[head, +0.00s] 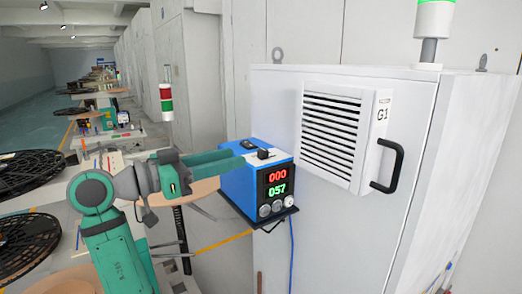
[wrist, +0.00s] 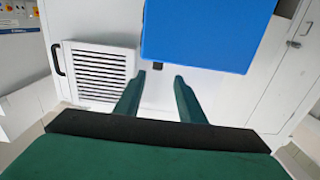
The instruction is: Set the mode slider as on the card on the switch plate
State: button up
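A blue box (head: 236,190) with a red 000 and a green 057 readout and several round knobs on its front stands by the grey cabinet. Its top has a pale plate with small black parts, one of them a raised black block (head: 263,154) that may be the mode slider; its setting is too small to tell. My gripper (head: 238,157) is over the box top, close to the block. In the wrist view my gripper (wrist: 159,77) has its green fingers apart, with a small black piece (wrist: 157,66) showing beyond and between the tips. A blue surface (wrist: 205,30) fills the upper middle. I cannot make out a card.
The grey cabinet (head: 280,110) beside the box has a louvred vent (head: 331,135) marked G1 and a black handle (head: 388,166) standing out. A signal lamp (head: 432,20) is on top. Benches with black reels (head: 28,172) line the left. A blue cable (head: 292,255) hangs below the box.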

aim_at(259, 152)
jog(key=x, duration=0.8)
jog(key=shift+s+d, duration=0.2)
jog(key=shift+d, duration=0.05)
jog(key=shift+w+d, duration=0.45)
jog(key=shift+d, duration=0.1)
jog(key=shift+c, duration=0.2)
grip_shut()
